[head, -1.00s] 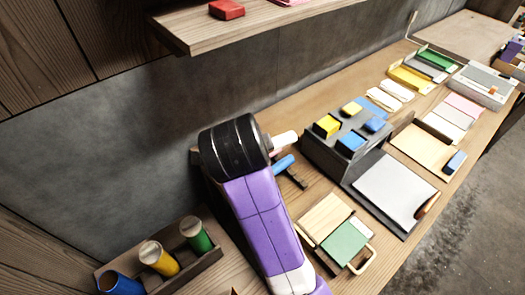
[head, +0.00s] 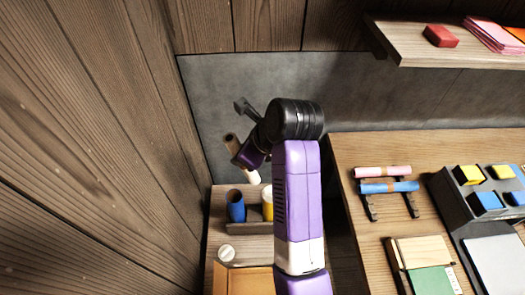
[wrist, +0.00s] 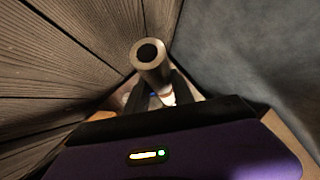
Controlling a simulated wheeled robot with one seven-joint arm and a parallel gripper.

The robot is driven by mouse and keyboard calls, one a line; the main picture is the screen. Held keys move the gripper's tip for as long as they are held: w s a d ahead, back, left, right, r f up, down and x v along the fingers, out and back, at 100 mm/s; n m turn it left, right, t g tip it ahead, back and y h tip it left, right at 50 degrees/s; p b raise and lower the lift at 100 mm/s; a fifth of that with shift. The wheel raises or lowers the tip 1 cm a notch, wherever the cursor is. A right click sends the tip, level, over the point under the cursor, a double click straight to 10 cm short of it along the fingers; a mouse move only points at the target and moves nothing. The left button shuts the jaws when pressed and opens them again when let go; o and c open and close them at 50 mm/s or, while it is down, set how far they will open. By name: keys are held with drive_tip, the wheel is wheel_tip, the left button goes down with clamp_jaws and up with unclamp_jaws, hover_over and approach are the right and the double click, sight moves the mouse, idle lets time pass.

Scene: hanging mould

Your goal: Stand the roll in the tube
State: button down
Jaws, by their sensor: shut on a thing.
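The roll (head: 252,176), pale with a brown band, is held tilted in my gripper (head: 240,157) at the back left. My gripper is shut on it. In the wrist view the roll's near end (wrist: 148,52) shows a dark round hole, and my gripper's dark fingers (wrist: 153,97) are around it lower down. Below the roll in the head view stand a blue tube (head: 236,208) and a yellow tube (head: 267,207) in a wooden holder (head: 248,228). The roll is above the tubes and apart from them. My arm hides the holder's right part.
A plank wall (head: 90,120) rises close on the left, with a grey wall behind. On the right bench, a stand (head: 370,210) bears a pink roll (head: 383,171) and a blue roll (head: 389,187). A shelf (head: 450,52) overhangs at the upper right.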

drive_tip(key=shift+s+a+f+m+t+y+b, duration=0.2)
drive_tip(key=shift+a+f+y+b, duration=0.3)
drive_tip(key=shift+f+b, duration=2.1)
drive_tip(key=shift+s+a+f+m+y+b, duration=0.1)
drive_tip(key=shift+a+f+m+y+b, duration=0.7)
drive_tip(key=shift+f, duration=3.2)
drive_tip(key=shift+s+a+f+n+t+b, duration=0.1)
drive_tip(key=shift+a+f+n+b, duration=0.1)
drive_tip(key=shift+f+b, duration=2.55)
drive_tip(key=shift+s+d+f+p, duration=0.1)
drive_tip(key=shift+s+f+p, duration=0.05)
drive_tip(key=shift+f, duration=0.65)
drive_tip(key=shift+s+d+f+p, duration=0.1)
drive_tip(key=shift+f+p, duration=0.05)
drive_tip(key=shift+f, duration=0.65)
drive_tip(key=c, duration=1)
unclamp_jaws()
drive_tip(key=w+a+r+v, duration=0.1)
drive_tip(key=v, duration=0.7)
drive_tip(key=shift+r, duration=0.45)
